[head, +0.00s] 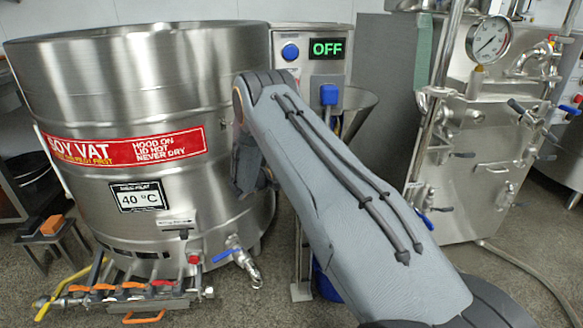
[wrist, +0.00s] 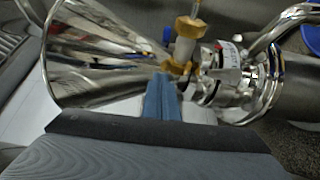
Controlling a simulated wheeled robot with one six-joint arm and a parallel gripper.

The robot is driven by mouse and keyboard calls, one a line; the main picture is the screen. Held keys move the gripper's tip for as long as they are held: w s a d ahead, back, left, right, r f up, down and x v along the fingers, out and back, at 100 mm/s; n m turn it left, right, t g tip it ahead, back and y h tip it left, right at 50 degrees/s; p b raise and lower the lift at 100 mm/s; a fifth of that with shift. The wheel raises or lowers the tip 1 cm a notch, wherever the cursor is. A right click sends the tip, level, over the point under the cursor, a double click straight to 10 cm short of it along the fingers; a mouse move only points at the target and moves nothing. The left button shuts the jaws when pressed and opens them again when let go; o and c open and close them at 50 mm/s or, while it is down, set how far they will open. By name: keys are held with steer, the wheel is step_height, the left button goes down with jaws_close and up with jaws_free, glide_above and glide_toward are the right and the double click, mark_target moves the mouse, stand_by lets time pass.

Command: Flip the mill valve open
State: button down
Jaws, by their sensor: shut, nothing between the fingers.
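In the wrist view, my gripper (wrist: 160,92) shows as blue fingertips pressed together, empty. They are right in front of a shiny steel funnel (wrist: 85,60). Just beyond the tips is a brass-collared fitting (wrist: 186,45) with a thin stem, joined to steel pipework (wrist: 235,85); it may be the mill valve. Whether the fingertips touch it I cannot tell. A small blue piece (wrist: 167,37) shows behind the fitting. In the head view, my arm hides the gripper and most of the mill; part of the funnel (head: 357,108) shows beside the arm.
A big steel soy vat (head: 95,95) with a front valve (head: 237,250) stands at the left. A control box (head: 312,45) reading OFF is behind my arm. A steel machine with a gauge (head: 488,38) stands at the right.

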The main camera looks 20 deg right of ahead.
steer(key=shift+s+d, duration=0.3)
steer(key=shift+s, duration=0.3)
steer(key=shift+s+d, duration=0.25)
steer(key=shift+s, duration=0.35)
steer(key=shift+s+d, duration=0.3)
steer(key=shift+s, duration=0.3)
